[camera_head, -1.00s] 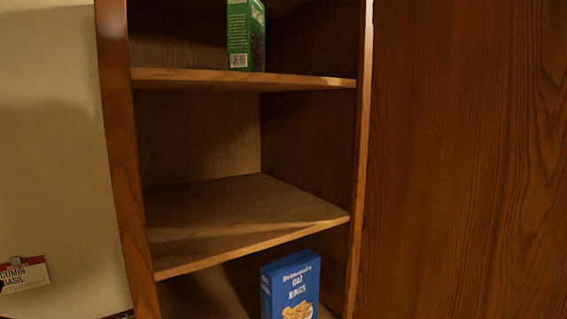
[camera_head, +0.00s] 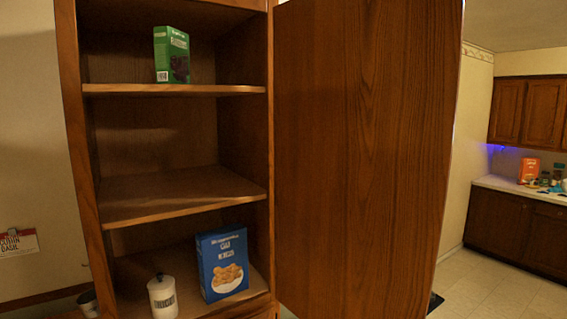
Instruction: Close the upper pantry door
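The upper pantry door (camera_head: 362,150) stands wide open on the right side of the pantry, hinged along the pantry's right edge. It is a tall brown wood panel, and its far right edge is in view. The open pantry (camera_head: 172,206) shows several shelves. Neither of my grippers shows in the head view.
Inside the pantry are a green box (camera_head: 171,55) on the upper shelf, and a blue cereal box (camera_head: 222,264) and a white canister (camera_head: 162,297) on the lowest visible shelf. Open floor (camera_head: 500,285) and a counter (camera_head: 521,186) lie beyond the door at right.

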